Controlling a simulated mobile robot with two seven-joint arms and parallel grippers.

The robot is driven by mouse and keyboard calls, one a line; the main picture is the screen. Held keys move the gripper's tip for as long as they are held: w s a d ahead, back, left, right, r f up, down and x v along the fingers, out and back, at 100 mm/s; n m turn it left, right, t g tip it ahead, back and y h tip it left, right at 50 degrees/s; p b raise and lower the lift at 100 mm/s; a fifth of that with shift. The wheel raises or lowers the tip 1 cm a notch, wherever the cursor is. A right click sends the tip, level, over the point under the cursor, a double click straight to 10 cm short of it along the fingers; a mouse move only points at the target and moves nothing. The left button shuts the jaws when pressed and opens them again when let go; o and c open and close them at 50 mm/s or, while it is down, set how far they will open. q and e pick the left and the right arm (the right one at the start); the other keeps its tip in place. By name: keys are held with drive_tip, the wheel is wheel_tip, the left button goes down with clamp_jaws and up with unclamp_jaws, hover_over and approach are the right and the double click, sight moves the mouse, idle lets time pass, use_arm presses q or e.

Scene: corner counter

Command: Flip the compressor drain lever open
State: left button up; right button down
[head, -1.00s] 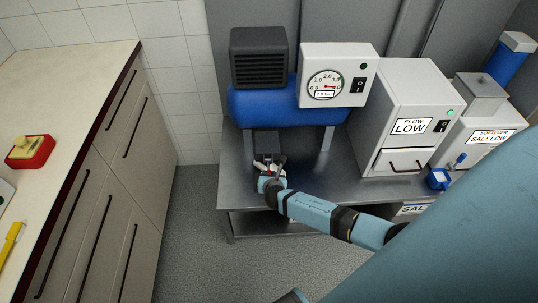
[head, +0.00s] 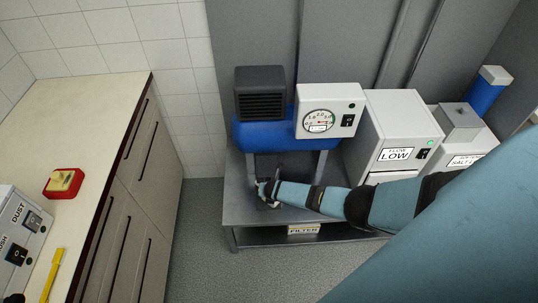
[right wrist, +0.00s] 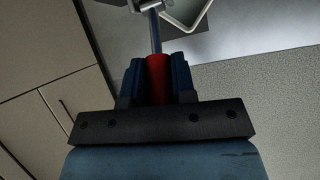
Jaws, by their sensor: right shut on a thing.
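The compressor has a blue tank (head: 262,136), a black slatted block (head: 260,94) on top and a white gauge box (head: 329,110) at its right. In the right wrist view, the drain lever shows as a red grip (right wrist: 157,80) on a thin metal rod (right wrist: 155,33). My right gripper (right wrist: 157,68) is shut on the red grip, with a dark finger on each side. In the head view, my right gripper (head: 263,191) is below the tank's left part, and the lever is hidden or too small to tell. My left gripper is not in view.
The compressor stands on a metal bench (head: 240,211). White boxes, one marked LOW (head: 402,125), stand to the right. A wooden counter (head: 85,115) with a red-and-yellow object (head: 63,183) is at left.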

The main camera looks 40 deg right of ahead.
drive_tip(key=shift+w+d+r, duration=0.1)
idle(0.4)
drive_tip(key=c, duration=0.9)
unclamp_jaws()
drive_tip(key=shift+c, duration=0.2)
drive_tip(key=p+v, duration=0.3)
drive_tip(key=v, duration=0.2)
drive_tip(key=shift+r, duration=0.35)
drive_tip(key=p+v, duration=0.1)
drive_tip(key=v, duration=0.7)
